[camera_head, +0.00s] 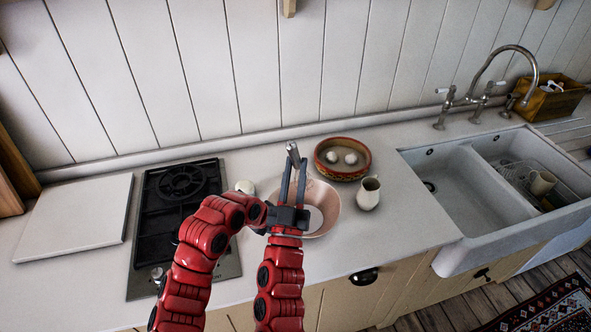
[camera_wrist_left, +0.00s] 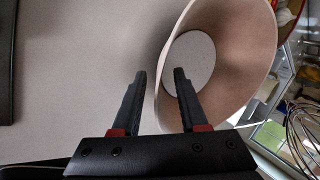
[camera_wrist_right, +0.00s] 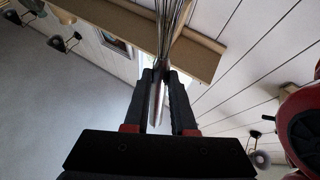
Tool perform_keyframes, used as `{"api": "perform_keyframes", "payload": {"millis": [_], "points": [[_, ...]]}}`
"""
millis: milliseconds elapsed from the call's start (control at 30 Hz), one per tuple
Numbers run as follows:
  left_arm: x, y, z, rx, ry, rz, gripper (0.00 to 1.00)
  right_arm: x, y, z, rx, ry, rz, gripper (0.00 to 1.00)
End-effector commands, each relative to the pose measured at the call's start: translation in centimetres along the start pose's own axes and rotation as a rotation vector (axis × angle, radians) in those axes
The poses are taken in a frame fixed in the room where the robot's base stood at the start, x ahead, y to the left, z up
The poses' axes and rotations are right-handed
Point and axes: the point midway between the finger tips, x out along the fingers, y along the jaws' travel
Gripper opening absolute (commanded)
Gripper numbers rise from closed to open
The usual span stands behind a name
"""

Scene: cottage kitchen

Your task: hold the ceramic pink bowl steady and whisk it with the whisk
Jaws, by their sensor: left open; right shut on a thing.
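The ceramic pink bowl (camera_head: 326,200) stands on the counter, partly hidden behind my right arm. In the left wrist view, my left gripper (camera_wrist_left: 158,75) is open, one finger outside the bowl (camera_wrist_left: 240,75) and the other over its inside, with the bowl's wall between them. In the head view the left gripper's fingers are mostly hidden. My right gripper (camera_head: 292,165) is above the bowl, shut on the whisk (camera_head: 294,153). In the right wrist view, the whisk (camera_wrist_right: 171,25) shows its wires beyond the fingertips (camera_wrist_right: 163,75). Its wires also show in the left wrist view (camera_wrist_left: 303,135).
A black hob (camera_head: 173,198) and white board (camera_head: 75,222) are left. A double sink (camera_head: 450,205) is right. The counter's front right of the bowl is clear.

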Motion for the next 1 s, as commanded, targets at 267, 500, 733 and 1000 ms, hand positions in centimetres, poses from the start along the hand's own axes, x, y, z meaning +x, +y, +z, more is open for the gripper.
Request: {"api": "perform_keyframes", "payload": {"millis": [267,500,733,1000], "points": [[-0.8,-0.1,0.1,0.001,0.0,-0.004,0.43,-0.2,0.0,0.4,0.0,0.0,0.0,0.0],[-5.1,0.0,0.3,0.0,-0.004,-0.008,0.43,-1.1,-0.1,1.8,0.0,0.0,0.0,0.0],[-10.1,-0.1,0.2,0.003,-0.006,-0.002,0.43,-1.4,-0.1,2.2,0.0,0.0,0.0,0.0],[-12.1,0.0,0.1,0.0,-0.002,0.001,0.43,-1.2,-0.1,2.0,0.0,0.0,0.0,0.0]]}}
